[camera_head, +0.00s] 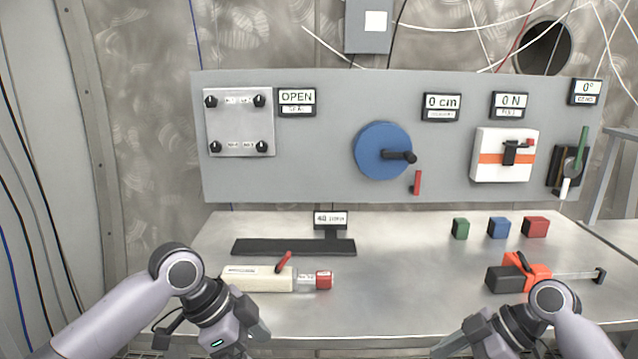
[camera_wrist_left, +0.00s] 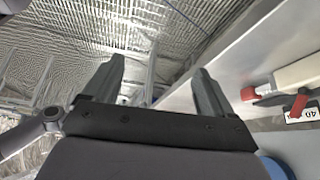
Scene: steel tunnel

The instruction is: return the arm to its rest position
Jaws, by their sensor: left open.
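My left arm comes in from the lower left in the head view, with its gripper (camera_head: 250,340) low in front of the table's front edge. In the left wrist view the two fingers of the left gripper (camera_wrist_left: 155,88) stand wide apart with nothing between them. My right gripper (camera_head: 455,345) is at the lower right of the head view. Its fingers are partly cut off by the frame's lower edge, and its opening is unclear. Neither gripper visibly touches anything on the table.
The steel table (camera_head: 400,255) carries a cream tool with a red lever (camera_head: 258,278), a black bar (camera_head: 290,247), green (camera_head: 460,228), blue (camera_head: 499,228) and red (camera_head: 535,227) cubes, and an orange-black clamp (camera_head: 525,275). Behind stands a grey panel (camera_head: 330,150) with a blue wheel (camera_head: 382,150).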

